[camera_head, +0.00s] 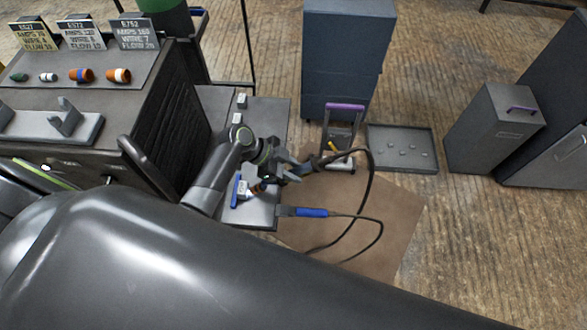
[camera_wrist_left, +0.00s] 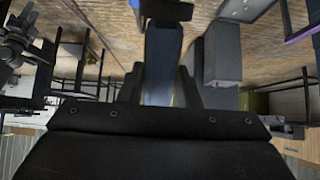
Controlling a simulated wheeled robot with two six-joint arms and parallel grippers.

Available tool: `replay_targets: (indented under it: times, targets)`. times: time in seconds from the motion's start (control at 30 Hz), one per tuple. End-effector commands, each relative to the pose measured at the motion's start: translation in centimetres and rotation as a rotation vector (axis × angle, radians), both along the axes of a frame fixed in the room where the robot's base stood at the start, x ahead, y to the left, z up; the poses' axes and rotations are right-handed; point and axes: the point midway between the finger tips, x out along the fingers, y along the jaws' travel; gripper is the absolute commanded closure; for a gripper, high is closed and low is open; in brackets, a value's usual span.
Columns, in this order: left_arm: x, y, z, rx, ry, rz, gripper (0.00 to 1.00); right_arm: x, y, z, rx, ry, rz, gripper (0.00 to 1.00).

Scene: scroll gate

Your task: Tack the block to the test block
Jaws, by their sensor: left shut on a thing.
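My left gripper (camera_head: 290,171) is over the right edge of the grey work table (camera_head: 268,112). It is shut on a dark tool, apparently the welding torch (camera_head: 313,163), whose black cable loops off to the right. In the left wrist view a blue-grey part (camera_wrist_left: 162,62) stands between the fingers. Two small light blocks (camera_head: 241,100) and (camera_head: 237,118) sit on the table; I cannot tell which is the test block. A blue-handled piece (camera_head: 236,190) is at the table's near left. A blue-handled clamp (camera_head: 311,212) with a cable is at its near right edge. My right gripper is out of view.
A dark bench (camera_head: 150,100) at left carries three label cards (camera_head: 82,33) and several coloured nozzles (camera_head: 82,75). A blue-grey cabinet (camera_head: 346,55), a purple-handled stand (camera_head: 345,107), a flat tray (camera_head: 427,146) and a grey box (camera_head: 494,128) stand right. A brown mat (camera_head: 390,215) lies on the floor.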

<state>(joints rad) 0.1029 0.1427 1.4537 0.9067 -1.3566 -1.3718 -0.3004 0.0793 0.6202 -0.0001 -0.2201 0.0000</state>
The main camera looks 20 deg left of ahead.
Motion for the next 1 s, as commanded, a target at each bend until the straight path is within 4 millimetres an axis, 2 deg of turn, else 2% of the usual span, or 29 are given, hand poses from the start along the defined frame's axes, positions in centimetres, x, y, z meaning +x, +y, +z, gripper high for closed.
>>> replay_targets:
  times: [0.27,1.0]
  targets:
    - [0.2,-0.3,0.6,-0.002,-0.003,-0.001,1.0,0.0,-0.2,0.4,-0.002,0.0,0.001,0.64]
    - [1.3,-4.2,4.7,-0.003,-0.003,-0.001,1.0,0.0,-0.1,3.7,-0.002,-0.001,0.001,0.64]
